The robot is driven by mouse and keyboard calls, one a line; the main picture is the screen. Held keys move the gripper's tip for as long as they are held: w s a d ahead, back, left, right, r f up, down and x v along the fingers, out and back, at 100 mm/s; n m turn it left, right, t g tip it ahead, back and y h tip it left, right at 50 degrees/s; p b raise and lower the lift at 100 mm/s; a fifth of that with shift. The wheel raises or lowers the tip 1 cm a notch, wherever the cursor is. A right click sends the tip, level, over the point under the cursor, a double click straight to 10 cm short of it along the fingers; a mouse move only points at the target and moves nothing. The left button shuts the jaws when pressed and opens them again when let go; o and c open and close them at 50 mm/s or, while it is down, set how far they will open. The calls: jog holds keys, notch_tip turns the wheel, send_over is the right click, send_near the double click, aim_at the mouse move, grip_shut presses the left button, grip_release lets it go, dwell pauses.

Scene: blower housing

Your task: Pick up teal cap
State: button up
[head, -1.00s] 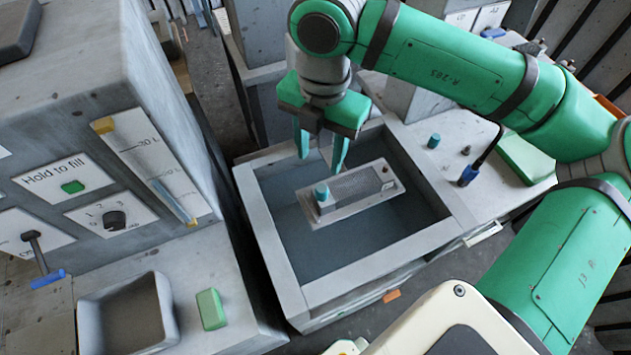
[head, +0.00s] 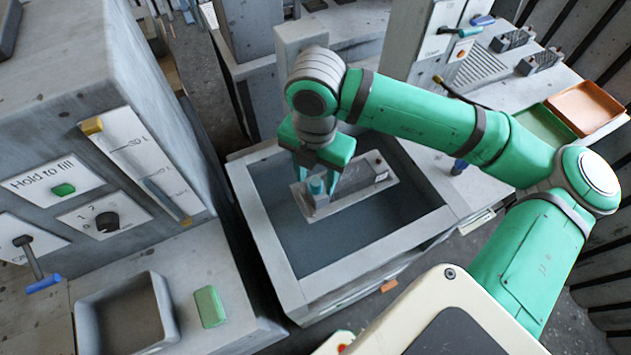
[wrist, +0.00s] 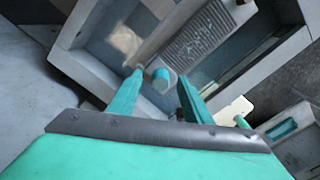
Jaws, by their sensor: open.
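A teal cap (head: 316,186) stands upright on the left end of a grey housing plate (head: 352,196) with a grille, over the basin. In the wrist view the cap (wrist: 164,79) appears between my fingertips. My gripper (head: 317,178) is open and points down at the cap, with a finger on either side of it in the picture. I cannot tell whether the fingers touch it or how far down around it they reach. In the wrist view my gripper (wrist: 159,78) holds nothing.
The basin (head: 262,235) has a raised grey rim around the plate. A control cabinet (head: 60,130) stands on the left, with a green block (head: 210,306) on its ledge. Trays (head: 585,108) and a counter lie at the right.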

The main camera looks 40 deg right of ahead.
aim_at(319, 182)
jog(key=shift+s+f, duration=0.1)
jog(key=shift+f, duration=0.1)
jog(key=c, duration=1.1)
jog(key=shift+r, duration=0.15)
jog(key=shift+c, duration=0.2)
jog(key=shift+r, duration=0.2)
jog(key=r, duration=0.3)
jog(key=shift+s+d+r, duration=0.1)
jog(key=shift+s+d, duration=0.05)
jog(key=shift+s, duration=0.1)
jog(key=s+d+r, duration=0.4)
jog(key=s+r, duration=0.5)
jog(key=s, duration=0.3)
jog(key=shift+s+d, duration=0.25)
jog(key=shift+d, duration=0.15)
jog(key=shift+r, duration=0.1)
